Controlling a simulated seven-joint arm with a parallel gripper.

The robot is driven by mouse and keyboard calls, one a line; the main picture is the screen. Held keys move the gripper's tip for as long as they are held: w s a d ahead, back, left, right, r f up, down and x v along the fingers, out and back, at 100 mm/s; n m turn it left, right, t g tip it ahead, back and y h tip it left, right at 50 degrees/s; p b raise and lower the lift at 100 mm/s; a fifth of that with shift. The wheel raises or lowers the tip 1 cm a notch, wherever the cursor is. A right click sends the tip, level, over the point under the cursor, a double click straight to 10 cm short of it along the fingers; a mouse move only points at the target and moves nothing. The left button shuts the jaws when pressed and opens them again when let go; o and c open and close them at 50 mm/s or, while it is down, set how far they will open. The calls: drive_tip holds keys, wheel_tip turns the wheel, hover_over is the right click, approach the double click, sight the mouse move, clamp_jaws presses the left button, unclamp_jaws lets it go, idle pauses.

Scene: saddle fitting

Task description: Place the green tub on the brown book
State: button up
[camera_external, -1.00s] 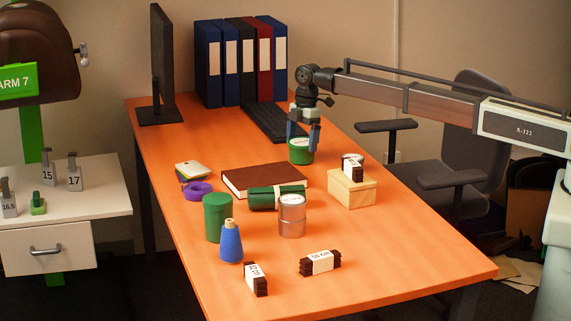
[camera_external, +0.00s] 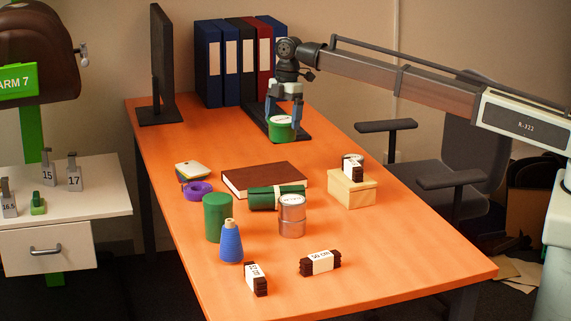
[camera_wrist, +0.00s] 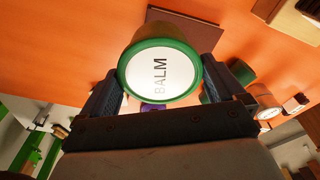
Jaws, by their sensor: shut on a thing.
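The green tub (camera_external: 281,129) has a white top, which reads "BALM" in the wrist view (camera_wrist: 160,74). My gripper (camera_external: 284,116) is shut on the tub, with one finger on each side of it in the wrist view. The tub is held above the table near the keyboard, behind the brown book in the external view. The brown book (camera_external: 263,177) lies flat on the table with its top cover mostly bare. It also shows beyond the tub in the wrist view (camera_wrist: 190,27).
A dark green roll (camera_external: 276,197) and a metal tin (camera_external: 292,216) stand close in front of the book. A yellow box (camera_external: 351,188) with items on top is to its right. A purple tape ring (camera_external: 198,191) is to its left. A keyboard (camera_external: 257,119) lies behind.

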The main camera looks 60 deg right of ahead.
drive_tip(key=a+r, duration=0.2)
drive_tip(key=a, duration=0.7)
drive_tip(key=m, duration=0.4)
hover_over(264, 175)
drive_tip(key=shift+d+f, duration=0.1)
drive_tip(key=shift+f, duration=4.8)
drive_tip(key=shift+f, duration=0.1)
drive_tip(key=o, duration=0.8)
drive_tip(key=shift+f, duration=0.1)
drive_tip(key=shift+o, duration=0.2)
wheel_tip(264, 175, up, 12)
drive_tip(key=d, duration=0.1)
drive_tip(key=shift+s, duration=0.45)
drive_tip(key=shift+d, duration=0.1)
